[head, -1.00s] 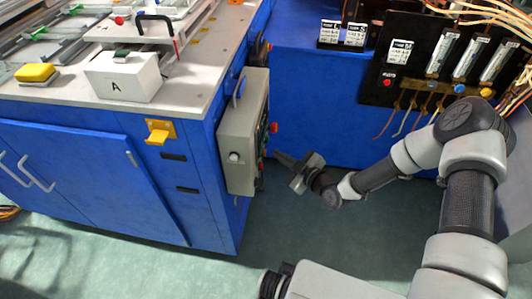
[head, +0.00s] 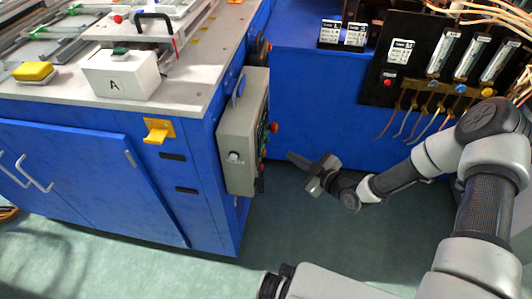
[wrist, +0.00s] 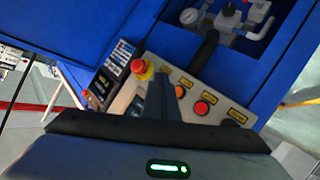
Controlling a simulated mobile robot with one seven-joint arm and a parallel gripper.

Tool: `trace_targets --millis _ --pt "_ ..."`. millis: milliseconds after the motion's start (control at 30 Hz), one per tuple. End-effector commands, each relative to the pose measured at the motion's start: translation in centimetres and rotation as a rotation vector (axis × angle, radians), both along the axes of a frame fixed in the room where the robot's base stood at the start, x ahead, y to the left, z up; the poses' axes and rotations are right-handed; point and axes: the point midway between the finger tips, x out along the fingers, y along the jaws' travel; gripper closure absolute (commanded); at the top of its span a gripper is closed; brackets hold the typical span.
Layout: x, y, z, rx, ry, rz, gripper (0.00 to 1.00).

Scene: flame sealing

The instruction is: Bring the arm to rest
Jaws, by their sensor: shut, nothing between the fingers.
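My gripper (head: 303,170) is at the end of my arm, in the open space right of the blue workbench's control box. Its fingers point left toward the box and are together, with nothing between them. A gap of floor shows between the fingertips and the box in the head view. In the wrist view, my gripper (wrist: 162,92) reaches up from the bottom, in front of the control panel (wrist: 228,108). That panel carries a red emergency knob (wrist: 141,68) on a yellow base and several red and dark buttons.
The blue workbench (head: 80,180) with the grey control box (head: 238,140) stands at left. A white box marked A (head: 122,75) and a yellow block (head: 34,71) sit on top. A black gauge panel (head: 410,80) with hanging wires is behind my arm. Green floor (head: 300,235) is clear below my gripper.

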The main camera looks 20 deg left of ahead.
Motion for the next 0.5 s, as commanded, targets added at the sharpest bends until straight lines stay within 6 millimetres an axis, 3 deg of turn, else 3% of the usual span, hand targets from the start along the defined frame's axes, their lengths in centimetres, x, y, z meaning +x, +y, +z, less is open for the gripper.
trace_targets --millis 367,500 --pt "0.1 -0.1 0.1 -0.007 0.001 -0.001 1.0" --pt "1.4 -1.7 1.2 -0.092 0.023 -0.016 1.0"
